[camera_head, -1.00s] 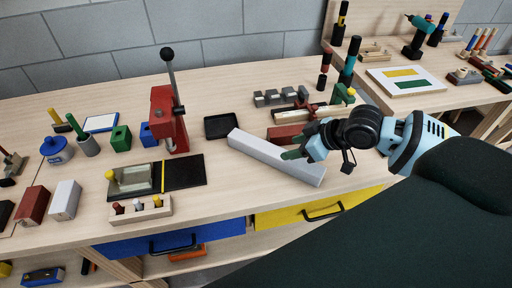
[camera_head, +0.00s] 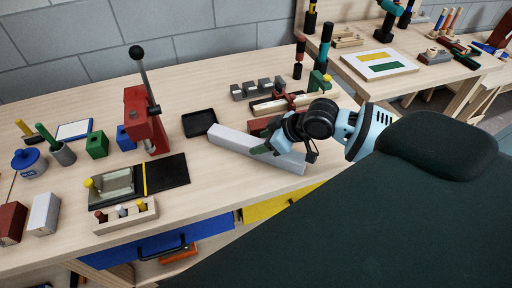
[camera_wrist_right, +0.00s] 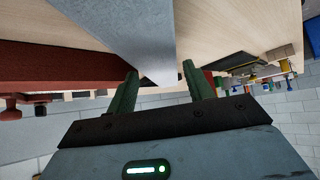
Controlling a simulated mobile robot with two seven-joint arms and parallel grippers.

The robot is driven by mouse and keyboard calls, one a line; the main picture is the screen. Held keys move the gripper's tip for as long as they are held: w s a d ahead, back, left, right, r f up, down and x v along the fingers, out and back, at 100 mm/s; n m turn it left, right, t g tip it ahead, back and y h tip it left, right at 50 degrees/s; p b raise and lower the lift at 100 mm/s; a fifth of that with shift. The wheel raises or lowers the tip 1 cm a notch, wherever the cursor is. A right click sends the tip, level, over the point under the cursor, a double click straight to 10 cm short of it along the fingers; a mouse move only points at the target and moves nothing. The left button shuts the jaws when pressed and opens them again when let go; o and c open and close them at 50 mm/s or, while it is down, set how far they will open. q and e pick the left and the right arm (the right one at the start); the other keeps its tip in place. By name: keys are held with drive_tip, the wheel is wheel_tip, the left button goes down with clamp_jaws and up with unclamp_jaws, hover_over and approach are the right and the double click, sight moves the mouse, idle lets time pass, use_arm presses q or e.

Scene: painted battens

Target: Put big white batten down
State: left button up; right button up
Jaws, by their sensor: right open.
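The big white batten (camera_head: 232,141) is a long pale grey-white bar lying on the wooden workbench (camera_head: 225,188), slanting from the black tray towards the front edge. It also shows in the right wrist view (camera_wrist_right: 135,30), with its end reaching between the fingers. My right gripper (camera_head: 262,150) is at the batten's right part, with its green fingers over it. In the right wrist view the right gripper (camera_wrist_right: 160,85) has its two green fingers apart, one on each side of the batten's end. Whether they touch it is unclear. My left gripper is not in view.
A red batten (camera_head: 262,125) lies just behind the white one. A black tray (camera_head: 199,122), a red lever press (camera_head: 146,120) and a black mat (camera_head: 168,172) stand to the left. Below the bench front are a blue drawer (camera_head: 150,248) and a yellow drawer (camera_head: 268,206).

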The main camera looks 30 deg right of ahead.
sight(257, 143)
drive_tip(key=x, duration=0.3)
drive_tip(key=shift+w+f, duration=0.15)
drive_tip(key=shift+f, duration=0.05)
drive_tip(key=c, duration=0.9)
drive_tip(key=shift+c, duration=0.2)
drive_tip(key=shift+r, duration=0.15)
